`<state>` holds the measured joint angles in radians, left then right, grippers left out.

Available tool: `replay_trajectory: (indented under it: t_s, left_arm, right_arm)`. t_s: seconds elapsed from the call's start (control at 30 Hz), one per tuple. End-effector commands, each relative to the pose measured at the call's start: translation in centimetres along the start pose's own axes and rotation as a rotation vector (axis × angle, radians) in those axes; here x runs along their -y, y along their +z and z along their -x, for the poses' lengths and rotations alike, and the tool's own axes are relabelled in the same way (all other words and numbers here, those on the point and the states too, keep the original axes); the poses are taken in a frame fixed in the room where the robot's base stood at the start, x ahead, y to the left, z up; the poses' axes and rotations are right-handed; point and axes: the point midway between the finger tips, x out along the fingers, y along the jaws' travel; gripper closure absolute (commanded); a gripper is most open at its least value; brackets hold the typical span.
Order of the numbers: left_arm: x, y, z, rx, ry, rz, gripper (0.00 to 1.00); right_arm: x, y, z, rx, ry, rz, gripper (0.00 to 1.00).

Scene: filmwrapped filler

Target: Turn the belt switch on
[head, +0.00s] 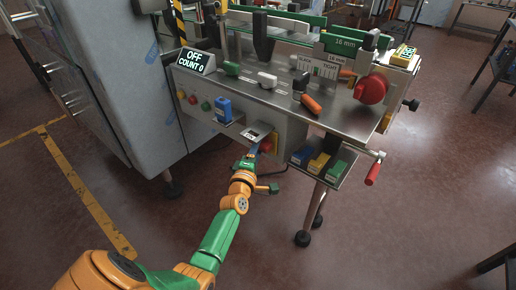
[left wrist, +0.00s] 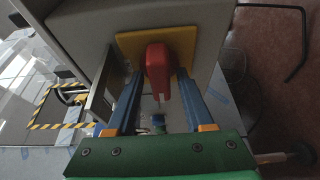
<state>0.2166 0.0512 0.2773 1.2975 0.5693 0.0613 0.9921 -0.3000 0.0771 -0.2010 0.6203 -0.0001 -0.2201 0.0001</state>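The belt switch appears to be the red handle (left wrist: 158,72) on a yellow plate (left wrist: 184,43) in the left wrist view. In the head view a bit of red (head: 266,147) shows on the machine's front panel, partly hidden by my left gripper (head: 257,149). In the left wrist view the blue fingers of my left gripper (left wrist: 158,88) are spread, one on each side of the red handle. Gaps show between fingers and handle; whether either touches is unclear. The display (head: 195,61) reads OFF, COUNT 0. My right gripper is not in view.
A grey card-like plate (left wrist: 99,92) stands close to the left finger in the wrist view. A small shelf (head: 257,133) juts out beside the gripper. A tray of coloured blocks (head: 319,163), a red crank handle (head: 374,171) and a large red knob (head: 371,89) lie to the right.

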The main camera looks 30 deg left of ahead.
Motion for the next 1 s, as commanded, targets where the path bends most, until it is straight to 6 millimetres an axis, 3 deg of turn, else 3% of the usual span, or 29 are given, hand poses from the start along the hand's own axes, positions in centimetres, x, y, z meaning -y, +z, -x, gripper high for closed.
replay_trajectory:
  t_s: [0.03,0.17,0.57,1.0]
  left_arm:
    - [0.0,0.0,0.0,0.000,0.000,0.000,0.64]
    - [0.0,0.0,0.0,0.000,0.000,0.000,0.99]
    - [0.3,0.0,0.0,0.001,0.018,-0.044,1.00]
    - [0.9,0.0,0.0,0.002,0.149,-0.364,1.00]
  right_arm:
    - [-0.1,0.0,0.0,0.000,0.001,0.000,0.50]
    - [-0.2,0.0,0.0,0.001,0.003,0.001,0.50]
    - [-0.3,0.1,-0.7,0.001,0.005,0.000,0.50]
    - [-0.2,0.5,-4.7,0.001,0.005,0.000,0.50]
